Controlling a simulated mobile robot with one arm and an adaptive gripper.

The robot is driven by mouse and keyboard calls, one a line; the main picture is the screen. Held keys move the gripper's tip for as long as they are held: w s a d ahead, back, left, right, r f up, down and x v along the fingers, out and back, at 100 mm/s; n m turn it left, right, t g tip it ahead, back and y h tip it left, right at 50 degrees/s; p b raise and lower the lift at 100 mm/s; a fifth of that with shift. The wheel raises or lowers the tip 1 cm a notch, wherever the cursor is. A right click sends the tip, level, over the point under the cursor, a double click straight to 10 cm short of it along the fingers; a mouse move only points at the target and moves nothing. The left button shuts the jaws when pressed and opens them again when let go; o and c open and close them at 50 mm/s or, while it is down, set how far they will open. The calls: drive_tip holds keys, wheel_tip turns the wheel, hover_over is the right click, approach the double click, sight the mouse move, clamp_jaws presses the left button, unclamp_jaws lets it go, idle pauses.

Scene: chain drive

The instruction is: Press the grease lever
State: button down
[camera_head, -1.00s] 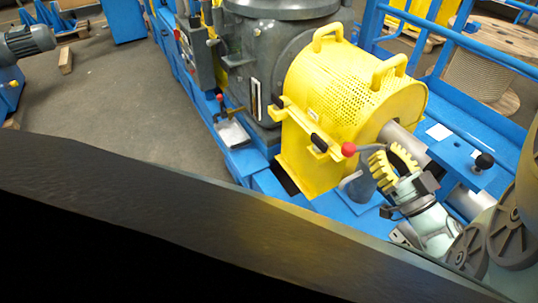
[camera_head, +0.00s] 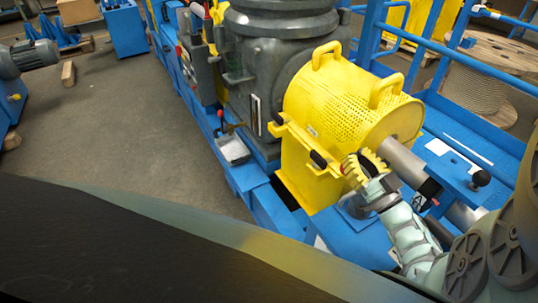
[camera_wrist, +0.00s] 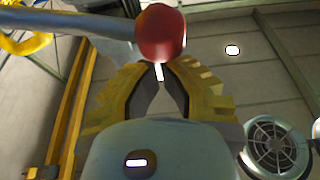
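The grease lever shows in the wrist view as a red ball knob (camera_wrist: 161,32) on a grey rod (camera_wrist: 65,22) that runs in from the left. My gripper (camera_wrist: 158,68) has its yellow toothed fingers drawn nearly together, with only a narrow gap between the dark pads. The knob overlaps the fingertips in this view; I cannot tell whether they touch. In the head view my gripper (camera_head: 360,166) is at the right front of the yellow perforated guard (camera_head: 340,110), and it hides the knob there.
The guard has yellow handles and black grips along its front edge. A grey shaft (camera_head: 400,160) leaves it to the right, near a black-knobbed lever (camera_head: 481,178). Another small red-tipped lever (camera_head: 220,114) stands left of the guard.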

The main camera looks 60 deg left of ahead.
idle(0.3)
drive_tip(key=s+f+n+g+b, duration=0.3)
drive_tip(key=f+n+b, duration=0.3)
drive_tip(key=b, duration=0.3)
drive_tip(key=shift+s+a+f+n+b, duration=0.15)
drive_tip(key=shift+f+n+b, duration=0.25)
drive_tip(key=shift+f, duration=0.35)
wheel_tip(320, 180, up, 5)
drive_tip(key=s+p, duration=0.2)
drive_tip(key=p, duration=0.3)
drive_tip(key=b+v, duration=0.3)
drive_tip(key=v, duration=0.7)
drive_tip(key=shift+w+f+b, duration=0.25)
drive_tip(key=shift+f+b, duration=0.05)
drive_tip(key=shift+f, duration=0.15)
